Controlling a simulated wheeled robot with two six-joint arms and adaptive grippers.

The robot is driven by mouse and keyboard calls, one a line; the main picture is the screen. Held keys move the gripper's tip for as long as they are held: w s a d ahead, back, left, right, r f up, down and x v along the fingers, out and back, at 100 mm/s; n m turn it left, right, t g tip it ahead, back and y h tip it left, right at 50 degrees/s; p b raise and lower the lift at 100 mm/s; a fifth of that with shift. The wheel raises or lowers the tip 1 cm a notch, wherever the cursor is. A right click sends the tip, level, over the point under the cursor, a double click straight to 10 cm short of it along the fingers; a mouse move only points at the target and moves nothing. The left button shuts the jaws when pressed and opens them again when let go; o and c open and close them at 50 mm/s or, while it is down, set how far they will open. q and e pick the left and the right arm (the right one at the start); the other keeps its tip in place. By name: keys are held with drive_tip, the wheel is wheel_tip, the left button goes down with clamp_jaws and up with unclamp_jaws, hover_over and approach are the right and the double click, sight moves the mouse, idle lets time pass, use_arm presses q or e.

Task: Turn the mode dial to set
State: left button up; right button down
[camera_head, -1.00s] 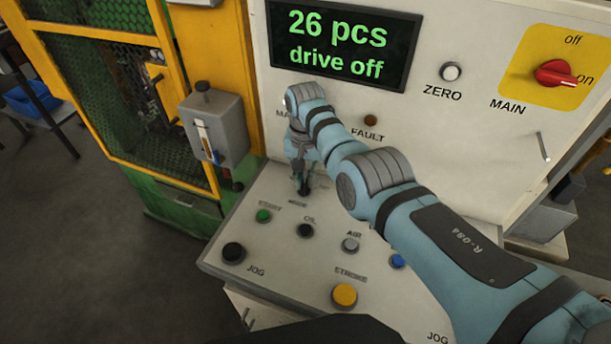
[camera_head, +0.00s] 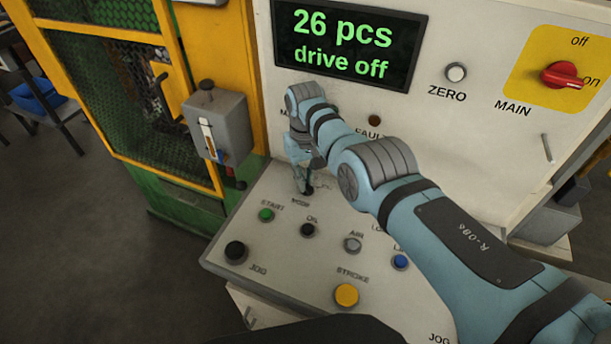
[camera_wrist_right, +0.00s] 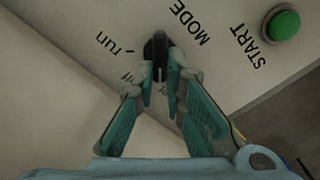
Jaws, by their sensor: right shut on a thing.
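The mode dial is a small black knob with a pale pointer line, on the sloped panel above the word MODE. In the right wrist view the dial (camera_wrist_right: 157,48) stands between my fingertips, with "run" lettered to its left and MODE to its right. My right gripper (camera_wrist_right: 160,82) is shut on the dial. In the head view the gripper (camera_head: 304,185) reaches down to the dial (camera_head: 307,191), which is mostly covered by the fingers. The "set" mark cannot be made out. My left gripper is not in view.
The sloped panel (camera_head: 300,259) also bears a green START button (camera_head: 266,215), black knobs, a blue button (camera_head: 400,262) and a yellow STROKE button (camera_head: 346,295). A screen (camera_head: 346,42) reads "26 pcs, drive off". The red MAIN switch (camera_head: 562,75) is at upper right.

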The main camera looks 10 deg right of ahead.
idle(0.3)
drive_tip(key=c, duration=1.7)
unclamp_jaws()
drive_tip(key=shift+w, duration=0.1)
drive_tip(key=shift+o, duration=0.2)
wheel_tip(320, 180, up, 12)
drive_tip(key=shift+f, duration=0.15)
